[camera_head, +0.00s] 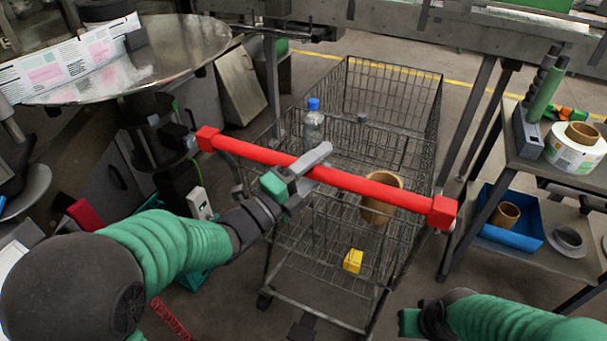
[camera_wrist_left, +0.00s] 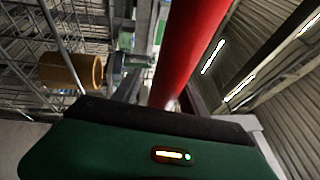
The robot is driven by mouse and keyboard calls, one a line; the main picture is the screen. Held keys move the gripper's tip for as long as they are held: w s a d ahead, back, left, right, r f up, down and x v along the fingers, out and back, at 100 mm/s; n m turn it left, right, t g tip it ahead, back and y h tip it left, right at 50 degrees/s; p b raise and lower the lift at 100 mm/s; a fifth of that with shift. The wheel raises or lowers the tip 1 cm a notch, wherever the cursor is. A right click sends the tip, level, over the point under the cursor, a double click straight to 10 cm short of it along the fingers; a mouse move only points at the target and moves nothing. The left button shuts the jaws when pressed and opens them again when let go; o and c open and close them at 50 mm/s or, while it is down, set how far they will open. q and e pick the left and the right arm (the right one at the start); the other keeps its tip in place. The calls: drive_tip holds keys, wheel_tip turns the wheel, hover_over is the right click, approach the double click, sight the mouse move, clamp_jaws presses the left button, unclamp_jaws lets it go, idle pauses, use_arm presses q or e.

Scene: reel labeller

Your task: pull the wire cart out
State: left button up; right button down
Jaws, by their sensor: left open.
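The wire cart (camera_head: 392,92) stands in the middle of the head view, partly under the conveyor frame, with its red handle bar (camera_head: 385,193) toward me. My left gripper (camera_head: 318,165) is open at the middle of the bar, with its fingers at the bar. In the left wrist view the red bar (camera_wrist_left: 190,50) runs up close beyond the gripper body; whether it touches the fingers is unclear. The cart holds a bottle with a blue cap (camera_head: 313,124), a brown cardboard core (camera_head: 381,197) and a yellow block (camera_head: 353,260). My right gripper (camera_head: 411,322) is at the bottom edge, its fingers unclear.
A metal conveyor frame (camera_head: 375,18) crosses behind the cart. A table (camera_head: 540,176) with label rolls and a blue bin (camera_head: 508,238) stands at right. A round metal plate (camera_head: 185,50) with a label strip is at upper left. Floor is open around the cart's near end.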

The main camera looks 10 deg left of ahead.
use_arm(q)
drive_tip(key=b+v, duration=0.8)
drive_tip(key=v, duration=0.8)
drive_tip(key=shift+s+f, duration=0.15)
drive_tip(key=shift+s, duration=0.05)
drive_tip(key=shift+a, duration=0.1)
